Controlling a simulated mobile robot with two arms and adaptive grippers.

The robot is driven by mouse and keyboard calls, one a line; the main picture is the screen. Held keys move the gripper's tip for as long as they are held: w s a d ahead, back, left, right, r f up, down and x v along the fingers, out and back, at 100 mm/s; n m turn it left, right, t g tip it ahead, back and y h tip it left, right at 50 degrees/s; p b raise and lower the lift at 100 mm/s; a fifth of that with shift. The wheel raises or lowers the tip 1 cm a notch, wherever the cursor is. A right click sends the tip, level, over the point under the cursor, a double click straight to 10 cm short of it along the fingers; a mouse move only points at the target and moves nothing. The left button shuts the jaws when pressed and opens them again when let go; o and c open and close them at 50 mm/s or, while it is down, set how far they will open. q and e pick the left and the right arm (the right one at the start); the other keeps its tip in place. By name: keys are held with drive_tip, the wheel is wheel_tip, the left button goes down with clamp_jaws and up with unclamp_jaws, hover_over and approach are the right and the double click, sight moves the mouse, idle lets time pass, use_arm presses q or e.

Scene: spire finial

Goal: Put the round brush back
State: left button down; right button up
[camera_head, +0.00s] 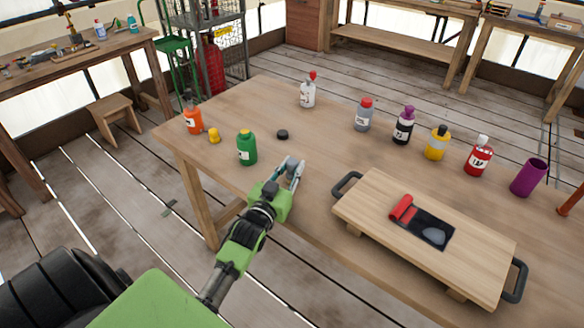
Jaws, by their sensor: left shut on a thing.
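My left gripper (293,168) is over the near edge of the wooden table, to the right of a green bottle. It is shut on a small grey thing, mostly hidden between the fingers. I cannot tell what this thing is. No round brush can be made out clearly. A purple cup (528,177) stands upright on the table at the right; its inside looks empty from here. My right gripper is not in view.
A wooden board (470,255) with dark handles carries a red roller (402,208) and a dark tray (420,231). Several bottles stand along the table, including green (247,149), white (308,93), yellow (436,145) and red (478,158). A black cap (282,134) lies mid-table.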

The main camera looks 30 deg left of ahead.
use_arm(q)
drive_tip(key=shift+s, duration=0.1)
drive_tip(key=c, duration=1.8)
unclamp_jaws()
drive_tip(key=shift+f, duration=0.1)
drive_tip(key=shift+r, duration=0.2)
drive_tip(key=shift+s+d+f, duration=0.1)
drive_tip(key=shift+s+f, duration=0.05)
drive_tip(key=shift+s, duration=0.1)
drive_tip(key=s, duration=0.3)
drive_tip(key=s+d, duration=0.1)
drive_tip(key=s, duration=0.3)
drive_tip(key=s+d, duration=0.1)
drive_tip(key=s, duration=0.3)
drive_tip(key=shift+s+b, duration=0.15)
drive_tip(key=shift+b, duration=0.15)
